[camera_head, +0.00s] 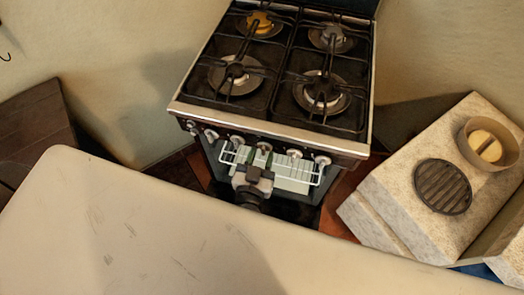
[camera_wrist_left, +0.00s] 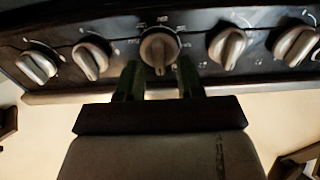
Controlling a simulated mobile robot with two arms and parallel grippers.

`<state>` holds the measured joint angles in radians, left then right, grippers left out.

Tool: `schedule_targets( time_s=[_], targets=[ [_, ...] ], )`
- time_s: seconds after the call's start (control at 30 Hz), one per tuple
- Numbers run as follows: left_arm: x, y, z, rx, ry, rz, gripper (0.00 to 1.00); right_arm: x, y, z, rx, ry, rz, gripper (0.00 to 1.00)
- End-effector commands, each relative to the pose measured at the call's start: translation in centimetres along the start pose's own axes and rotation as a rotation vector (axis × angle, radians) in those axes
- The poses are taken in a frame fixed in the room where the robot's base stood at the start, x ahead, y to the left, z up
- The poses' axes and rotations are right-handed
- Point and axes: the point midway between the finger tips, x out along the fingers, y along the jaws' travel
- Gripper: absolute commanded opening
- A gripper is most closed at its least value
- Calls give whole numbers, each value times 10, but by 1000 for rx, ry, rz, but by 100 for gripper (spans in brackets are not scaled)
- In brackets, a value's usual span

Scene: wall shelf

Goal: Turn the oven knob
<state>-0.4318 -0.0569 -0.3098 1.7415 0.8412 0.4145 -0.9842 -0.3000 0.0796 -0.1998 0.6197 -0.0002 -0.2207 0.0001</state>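The stove's oven front (camera_head: 264,146) carries a row of silver-grey knobs along a dark panel. The middle knob (camera_wrist_left: 158,50) shows in the left wrist view, straight ahead between my fingertips. My left gripper (camera_head: 259,158) is at this panel in the head view. In the left wrist view my left gripper (camera_wrist_left: 160,78) has its two dark green fingers apart, one on each side of the middle knob, with gaps showing. I cannot tell how far the tips reach along it. My right gripper is in neither view.
Other knobs (camera_wrist_left: 90,58) and (camera_wrist_left: 227,46) stand close on both sides. A white wire rail (camera_head: 316,178) runs below the panel. Burners with black grates (camera_head: 235,72) are on top. A stone counter (camera_head: 400,200) is at right. A pale surface (camera_head: 130,230) fills the foreground.

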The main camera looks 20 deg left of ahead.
Motion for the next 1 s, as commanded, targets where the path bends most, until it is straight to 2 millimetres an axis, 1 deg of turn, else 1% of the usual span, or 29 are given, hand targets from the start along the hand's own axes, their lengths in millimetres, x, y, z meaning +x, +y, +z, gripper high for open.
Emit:
schedule_targets(
  time_s=[0.03, 0.13, 0.4, 0.63, 0.67, 1.0],
  targets=[
    [4, 0, 0, 0, 0, 0, 37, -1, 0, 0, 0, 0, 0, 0],
    [9, 0, 0, 0, 0, 1, 37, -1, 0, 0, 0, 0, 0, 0],
    [10, 0, 0, -1, 0, 0, 37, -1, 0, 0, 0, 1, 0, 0],
    [9, 0, 0, -1, 0, 0, 2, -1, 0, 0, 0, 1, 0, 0],
    [9, 0, 0, -1, 0, 0, 0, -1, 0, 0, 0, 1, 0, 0],
    [9, 0, 0, -30, 0, 0, 0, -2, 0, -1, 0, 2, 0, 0]
  ],
)
